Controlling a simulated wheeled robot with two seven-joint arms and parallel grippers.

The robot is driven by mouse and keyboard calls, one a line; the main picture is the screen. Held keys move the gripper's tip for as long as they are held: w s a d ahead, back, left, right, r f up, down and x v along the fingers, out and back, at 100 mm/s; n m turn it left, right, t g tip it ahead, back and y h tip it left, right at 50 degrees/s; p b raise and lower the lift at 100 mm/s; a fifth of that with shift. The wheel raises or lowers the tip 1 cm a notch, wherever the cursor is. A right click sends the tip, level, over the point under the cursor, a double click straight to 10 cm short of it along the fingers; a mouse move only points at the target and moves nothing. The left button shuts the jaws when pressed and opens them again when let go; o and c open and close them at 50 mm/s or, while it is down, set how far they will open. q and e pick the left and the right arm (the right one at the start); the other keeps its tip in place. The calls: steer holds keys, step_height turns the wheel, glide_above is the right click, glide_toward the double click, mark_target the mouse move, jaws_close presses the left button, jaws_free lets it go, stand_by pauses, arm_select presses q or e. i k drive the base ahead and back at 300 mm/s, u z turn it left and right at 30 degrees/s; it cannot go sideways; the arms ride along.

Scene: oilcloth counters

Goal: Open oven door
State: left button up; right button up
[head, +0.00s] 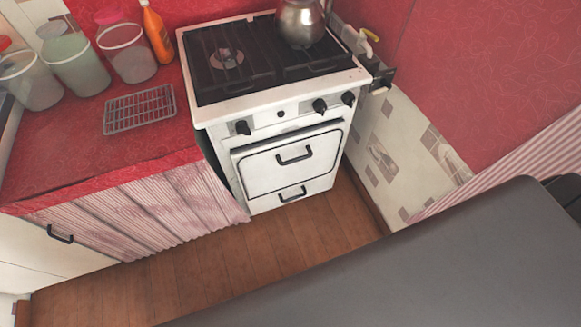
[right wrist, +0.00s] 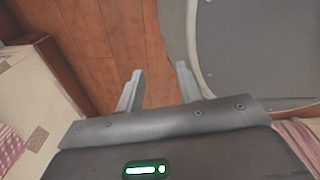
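The oven door (head: 287,171) is the white front panel of the white stove (head: 222,112) in the head view. It has a dark bar handle (head: 294,155) near its top. A dark gap runs along the door's upper edge; it looks shut or nearly so, and I cannot tell which. My right gripper (right wrist: 158,86) shows in the right wrist view, its two fingers apart with nothing between them, above the wooden floor. No gripper shows in the head view, and my left gripper is out of sight.
A metal kettle (head: 301,22) stands on the stove top. A lower drawer handle (head: 292,194) sits below the oven door. Left is a red counter (head: 62,150) with jars, an orange bottle (head: 158,36) and a wire rack (head: 139,110). Wooden floor (head: 215,267) before the stove is clear.

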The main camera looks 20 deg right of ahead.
mark_target(270, 166)
steer(key=z, duration=0.35)
steer(key=k, duration=0.45)
steer(key=z, duration=1)
steer(key=k, duration=0.95)
steer(key=z, duration=0.05)
steer(key=i, duration=1)
steer(key=z, duration=0.45)
